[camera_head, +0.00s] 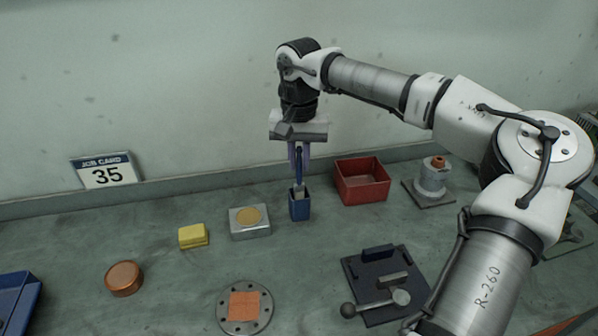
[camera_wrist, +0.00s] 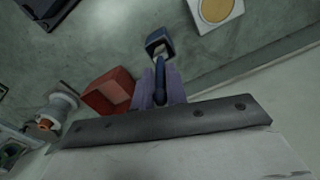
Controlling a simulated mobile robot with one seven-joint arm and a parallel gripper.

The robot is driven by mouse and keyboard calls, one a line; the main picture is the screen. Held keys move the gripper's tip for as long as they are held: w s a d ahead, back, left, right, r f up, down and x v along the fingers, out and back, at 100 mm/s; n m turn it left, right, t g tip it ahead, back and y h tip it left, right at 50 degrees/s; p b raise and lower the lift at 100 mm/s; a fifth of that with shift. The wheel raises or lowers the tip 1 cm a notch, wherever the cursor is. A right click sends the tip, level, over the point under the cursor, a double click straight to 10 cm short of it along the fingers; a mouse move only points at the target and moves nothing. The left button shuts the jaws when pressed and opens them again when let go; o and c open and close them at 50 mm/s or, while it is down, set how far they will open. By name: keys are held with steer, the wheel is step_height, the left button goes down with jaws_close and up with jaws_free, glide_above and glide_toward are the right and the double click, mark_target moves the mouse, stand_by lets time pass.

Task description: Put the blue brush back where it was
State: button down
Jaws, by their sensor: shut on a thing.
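My gripper (camera_head: 299,154), with purple fingers, points down and is shut on the handle of the blue brush (camera_head: 299,172). The brush hangs upright, with its pale bristle end low. Straight below is a small dark blue square holder (camera_head: 299,209), open at the top. The bristle end is at the holder's mouth; I cannot tell how far inside it reaches. In the wrist view the brush handle (camera_wrist: 160,72) lies between my fingers (camera_wrist: 159,92), and the holder (camera_wrist: 159,42) shows just beyond its tip.
A red bin (camera_head: 362,182) stands close right of the holder, and a grey block with a yellow disc (camera_head: 250,222) close left. A yellow sponge-like block (camera_head: 193,236), copper cap (camera_head: 123,278), round flange (camera_head: 244,305) and dark fixture (camera_head: 385,283) lie around. The wall is behind.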

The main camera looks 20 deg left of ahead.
mark_target(299, 185)
steer(key=shift+f+p, duration=0.4)
steer(key=shift+f, duration=1.85)
steer(key=shift+f, duration=0.2)
steer(key=c, duration=1.4)
jaws_free()
steer(key=shift+r, duration=0.1)
step_height(299, 185, up, 12)
steer(key=b, duration=0.2)
steer(key=shift+r+b, duration=0.15)
steer(key=shift+b, duration=0.15)
